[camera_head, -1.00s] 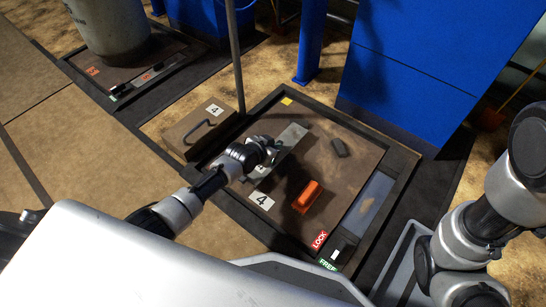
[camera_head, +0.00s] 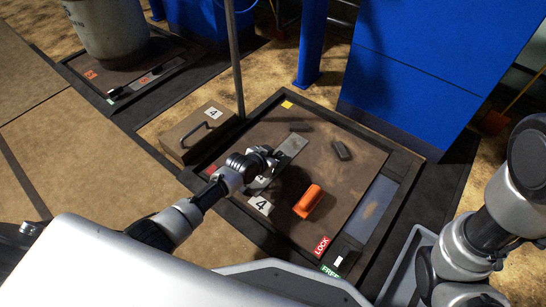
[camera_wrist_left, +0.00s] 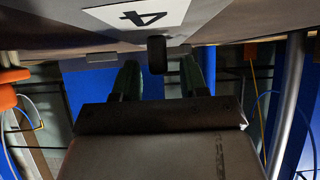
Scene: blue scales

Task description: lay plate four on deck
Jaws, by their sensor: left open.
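The brown square deck (camera_head: 350,180) lies in a black frame in the middle of the head view. A long grey metal plate (camera_head: 291,147) is over the left part of the deck, partly hidden by my left gripper. A white label with a 4 (camera_head: 261,205) shows at its near end. My left gripper (camera_head: 272,156) is open over the plate. In the left wrist view a grey surface with an upside-down 4 label (camera_wrist_left: 138,14) is close above the gripper. I cannot tell whether the fingers touch the plate. My right gripper is out of view.
An orange block (camera_head: 308,201) and a dark small block (camera_head: 341,150) are on the deck. A brown box (camera_head: 199,134) labelled 4, with a dark handle, stands beside a grey pole (camera_head: 237,65). A blue cabinet (camera_head: 430,70) stands behind. LOCK and FREE labels mark the near edge.

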